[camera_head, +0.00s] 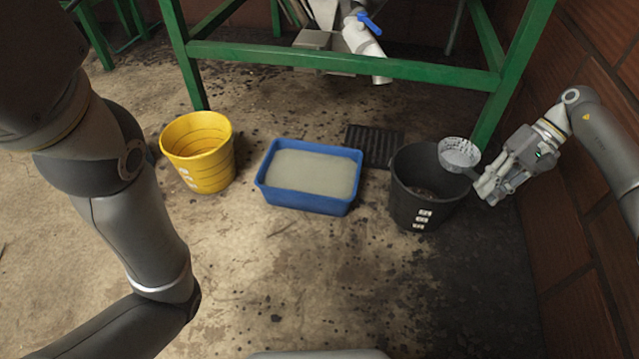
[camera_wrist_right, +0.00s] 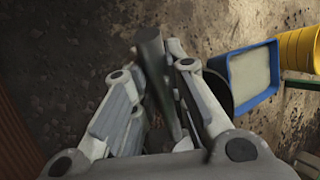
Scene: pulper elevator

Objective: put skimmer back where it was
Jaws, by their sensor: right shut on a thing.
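The skimmer (camera_head: 459,152) has a round, perforated, pale metal bowl. It shows in the head view over the right part of the black bucket's (camera_head: 420,206) rim; I cannot tell whether it touches the rim. My right gripper (camera_head: 486,188) is just right of the bucket, shut on the skimmer's handle. In the right wrist view a grey bar, the handle (camera_wrist_right: 151,55), runs between the fingers of my right gripper (camera_wrist_right: 158,62). The skimmer's bowl is not clear in that view. My left arm crosses the left of the head view, but its gripper is out of view.
A blue basin (camera_head: 308,203) of cloudy liquid stands left of the black bucket, and a yellow bucket (camera_head: 205,170) farther left. A floor grate (camera_head: 375,145) lies behind. A green frame (camera_head: 350,63) stands at the back. A brick wall (camera_head: 580,240) limits the right. Front floor is clear.

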